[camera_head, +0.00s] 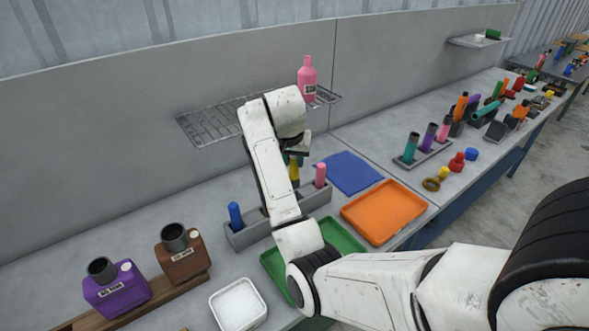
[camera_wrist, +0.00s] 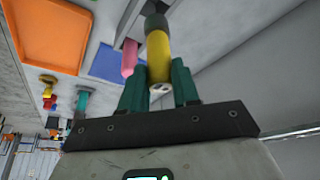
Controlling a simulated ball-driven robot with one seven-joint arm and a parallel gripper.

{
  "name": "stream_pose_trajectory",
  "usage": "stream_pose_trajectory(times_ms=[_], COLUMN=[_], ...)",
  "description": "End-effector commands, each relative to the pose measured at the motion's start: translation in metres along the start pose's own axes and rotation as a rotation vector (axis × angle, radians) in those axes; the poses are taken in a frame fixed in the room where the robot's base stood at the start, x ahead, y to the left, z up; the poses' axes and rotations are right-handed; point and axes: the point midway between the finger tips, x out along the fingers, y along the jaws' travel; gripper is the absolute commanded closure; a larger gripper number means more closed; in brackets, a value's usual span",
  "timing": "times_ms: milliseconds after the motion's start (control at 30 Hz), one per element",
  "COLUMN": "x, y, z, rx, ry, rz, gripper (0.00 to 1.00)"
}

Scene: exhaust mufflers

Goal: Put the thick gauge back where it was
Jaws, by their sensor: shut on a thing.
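My gripper (camera_wrist: 160,85) has dark green fingers shut on a yellow gauge (camera_wrist: 158,55) with a dark far end. In the head view the yellow gauge (camera_head: 294,172) is upright over the grey rack (camera_head: 248,237), between the blue gauge (camera_head: 235,215) and the pink gauge (camera_head: 320,174). My arm hides part of the rack and the gauge's lower end, so I cannot tell whether it sits in a hole. The pink gauge (camera_wrist: 129,58) stands beside it in the wrist view.
A wire shelf (camera_head: 210,122) with a pink bottle (camera_head: 307,80) is above the rack. A green tray (camera_head: 345,238), an orange tray (camera_head: 384,212) and a blue mat (camera_head: 350,172) lie in front and right. Purple (camera_head: 117,295) and brown (camera_head: 182,255) containers stand left.

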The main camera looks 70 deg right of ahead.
Motion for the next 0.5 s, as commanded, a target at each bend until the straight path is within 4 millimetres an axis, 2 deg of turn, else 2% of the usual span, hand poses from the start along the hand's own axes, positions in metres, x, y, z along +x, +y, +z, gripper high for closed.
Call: stream_pose_trajectory(times_ms=[200,400,500], x=[0.018,0.041,0.045], y=[0.003,0.002,0.002], z=[-0.006,0.004,0.006], rx=[0.001,-0.001,0.0], ry=[-0.002,-0.001,0.001], rz=[0.002,0.001,-0.001], gripper=[0.96,0.96,0.96])
